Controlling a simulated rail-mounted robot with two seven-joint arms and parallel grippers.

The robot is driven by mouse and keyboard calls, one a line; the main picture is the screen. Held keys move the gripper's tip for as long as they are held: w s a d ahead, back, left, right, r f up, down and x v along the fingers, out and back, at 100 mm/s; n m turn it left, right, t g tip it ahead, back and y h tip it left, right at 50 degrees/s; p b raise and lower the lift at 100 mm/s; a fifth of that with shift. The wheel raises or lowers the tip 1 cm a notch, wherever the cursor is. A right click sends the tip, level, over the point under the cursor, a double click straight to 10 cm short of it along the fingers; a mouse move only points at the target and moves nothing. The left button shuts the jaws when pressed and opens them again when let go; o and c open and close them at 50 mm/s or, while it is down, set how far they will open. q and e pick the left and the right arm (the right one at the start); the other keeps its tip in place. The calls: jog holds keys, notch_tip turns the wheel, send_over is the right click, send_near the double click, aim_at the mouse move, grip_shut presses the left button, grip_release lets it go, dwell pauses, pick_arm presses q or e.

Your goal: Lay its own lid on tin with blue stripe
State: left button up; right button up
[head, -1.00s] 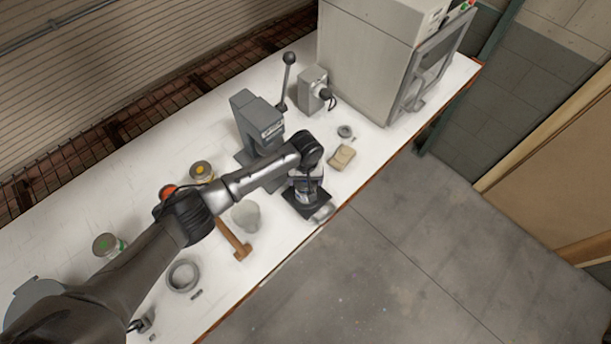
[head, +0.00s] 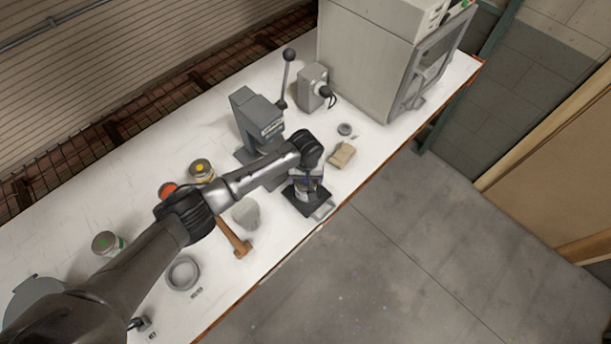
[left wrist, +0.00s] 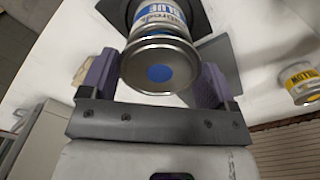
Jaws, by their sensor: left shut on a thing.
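The tin with the blue stripe (left wrist: 160,17) carries a label reading BLUE and stands on a dark plate (left wrist: 215,57) in the left wrist view. Its silver round lid (left wrist: 140,78) with a blue spot is between the purple fingers of my left gripper (left wrist: 158,70), which is shut on it. The lid is over the tin's end; I cannot tell whether it is seated or slightly apart. In the head view my left gripper (head: 308,183) is over the dark plate near the bench's front edge, and the wrist hides most of the tin. My right gripper is not in view.
A yellow-marked tin (head: 201,172), a red-marked tin (head: 168,189) and a green-marked tin (head: 107,244) stand on the bench. A mallet (head: 235,238), a pale cup (head: 246,213), a grey ring (head: 183,273), a tan block (head: 342,155) and a lever press (head: 255,118) are around the arm.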

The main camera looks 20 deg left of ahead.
pick_arm(q)
jog(key=shift+f, duration=0.65)
jog(key=o, duration=0.8)
jog(key=shift+c, duration=0.2)
jog(key=shift+r, duration=0.1)
